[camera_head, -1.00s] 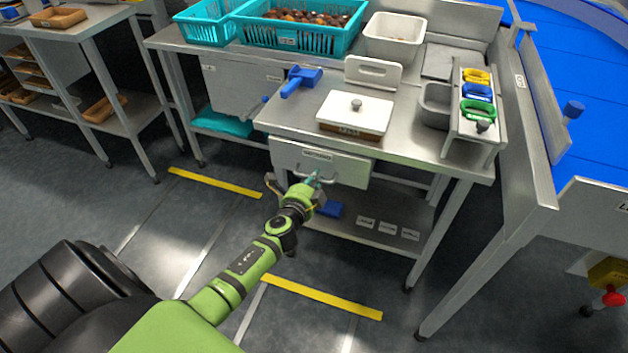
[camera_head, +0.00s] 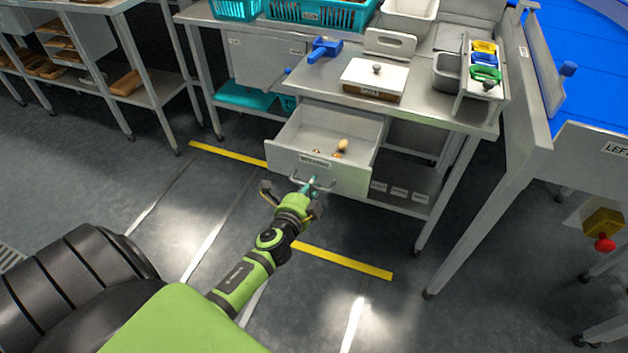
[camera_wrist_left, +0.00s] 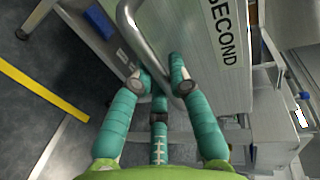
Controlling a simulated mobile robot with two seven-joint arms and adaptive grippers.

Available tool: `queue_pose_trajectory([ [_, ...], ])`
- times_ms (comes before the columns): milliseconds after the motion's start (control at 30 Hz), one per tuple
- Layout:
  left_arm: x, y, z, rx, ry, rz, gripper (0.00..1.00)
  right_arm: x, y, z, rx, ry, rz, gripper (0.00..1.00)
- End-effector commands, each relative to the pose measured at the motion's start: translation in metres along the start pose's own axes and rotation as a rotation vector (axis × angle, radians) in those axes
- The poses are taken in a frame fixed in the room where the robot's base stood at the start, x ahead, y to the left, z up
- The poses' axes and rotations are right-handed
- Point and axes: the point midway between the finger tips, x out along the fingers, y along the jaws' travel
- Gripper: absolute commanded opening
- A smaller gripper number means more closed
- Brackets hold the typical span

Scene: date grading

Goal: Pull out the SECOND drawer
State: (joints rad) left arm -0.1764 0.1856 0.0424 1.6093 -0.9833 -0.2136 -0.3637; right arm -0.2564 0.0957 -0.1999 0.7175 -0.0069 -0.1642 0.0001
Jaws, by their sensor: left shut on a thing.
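The drawer (camera_head: 292,160) labelled SECOND stands pulled out below the steel table, and its inside shows in the head view. Its front (camera_wrist_left: 198,55) with the black lettering fills the upper middle of the left wrist view. A curved metal handle (camera_wrist_left: 143,42) is fixed to that front. My left gripper (camera_head: 309,186) is at the handle, with its teal fingers (camera_wrist_left: 163,78) shut on the bar. A few small brown and tan pieces (camera_head: 341,146) lie inside the drawer. My right gripper is in neither view.
On the table are a lidded box (camera_head: 374,78), a blue scoop (camera_head: 323,49) and a rack of coloured clips (camera_head: 484,60). A blue conveyor (camera_head: 600,100) stands at right. The floor before the drawer is clear, with yellow tape strips (camera_head: 345,262).

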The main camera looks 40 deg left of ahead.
Motion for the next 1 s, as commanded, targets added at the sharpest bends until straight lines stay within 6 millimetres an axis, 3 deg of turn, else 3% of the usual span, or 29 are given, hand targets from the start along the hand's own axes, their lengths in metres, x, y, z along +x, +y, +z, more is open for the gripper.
queue_pose_trajectory([
  [567,-0.0068,0.0008,-0.0007,0.000,0.001,-0.002,0.00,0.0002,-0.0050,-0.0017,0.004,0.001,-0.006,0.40],
  [600,-0.0068,0.0008,-0.0007,0.000,0.001,-0.002,0.26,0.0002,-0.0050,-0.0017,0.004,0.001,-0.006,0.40],
  [633,-0.0067,0.0007,-0.0007,0.000,0.001,-0.002,0.38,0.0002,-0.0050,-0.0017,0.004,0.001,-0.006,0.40],
  [667,-0.0067,0.0007,-0.0006,0.000,0.001,-0.002,0.43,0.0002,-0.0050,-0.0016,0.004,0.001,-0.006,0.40],
  [1000,-0.0081,0.0011,-0.0003,0.000,0.001,-0.001,0.43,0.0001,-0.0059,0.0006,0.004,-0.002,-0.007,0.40],
])
